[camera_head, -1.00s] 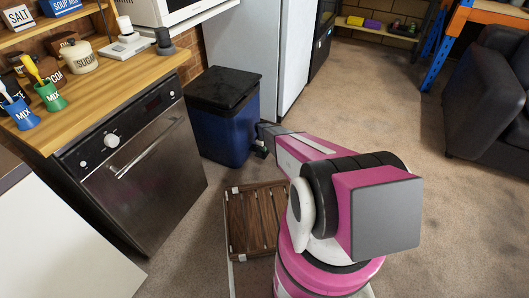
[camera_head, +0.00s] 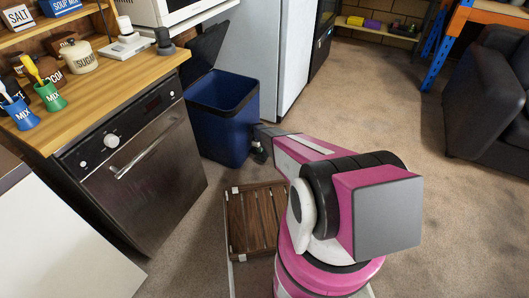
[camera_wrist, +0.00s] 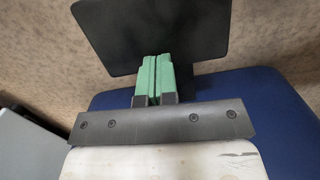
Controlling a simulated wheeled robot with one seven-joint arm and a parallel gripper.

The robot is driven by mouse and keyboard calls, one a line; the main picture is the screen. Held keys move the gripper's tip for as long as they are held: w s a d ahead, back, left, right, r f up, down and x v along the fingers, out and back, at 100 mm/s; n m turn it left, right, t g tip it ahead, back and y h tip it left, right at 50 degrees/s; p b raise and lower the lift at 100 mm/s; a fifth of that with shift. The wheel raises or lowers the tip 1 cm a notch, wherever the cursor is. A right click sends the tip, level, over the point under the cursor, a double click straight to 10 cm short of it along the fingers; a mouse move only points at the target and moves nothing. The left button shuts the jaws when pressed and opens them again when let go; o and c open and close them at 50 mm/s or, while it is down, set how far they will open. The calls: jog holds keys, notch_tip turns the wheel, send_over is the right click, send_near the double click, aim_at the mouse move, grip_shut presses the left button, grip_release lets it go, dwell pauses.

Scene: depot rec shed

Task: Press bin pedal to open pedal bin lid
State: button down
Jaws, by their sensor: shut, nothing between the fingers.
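The blue pedal bin (camera_head: 222,125) stands on the floor between the oven and the fridge. Its black lid (camera_head: 208,48) is raised and tilted back, and the bin's opening shows. The bin's blue body (camera_wrist: 275,105) also shows in the wrist view. A flat black plate, the pedal (camera_wrist: 125,35), sticks out from it over the carpet. My gripper (camera_wrist: 156,62) is shut and empty, its green fingertips over the pedal and seemingly against it. In the head view, my gripper is low at the bin's right front, and the pedal is hidden there.
An oven (camera_head: 140,165) under a wooden counter (camera_head: 110,85) stands left of the bin. A white fridge (camera_head: 265,55) stands behind it. A slatted wooden crate (camera_head: 252,222) lies on the floor in front. Carpet to the right is clear up to a dark armchair (camera_head: 490,100).

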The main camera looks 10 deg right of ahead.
notch_tip(320, 180, up, 11)
jog(key=shift+w+a+f, duration=0.15)
jog(key=shift+w+a, duration=0.2)
jog(key=shift+a, duration=0.05)
dwell(0.4)
jog(key=s+d+r+m+y, duration=0.1)
jog(key=s+r+m, duration=0.9)
jog(key=s+r, duration=2.9)
jog(key=shift+s+d+t, duration=0.3)
jog(key=shift+d+t, duration=0.1)
jog(key=shift+d, duration=0.45)
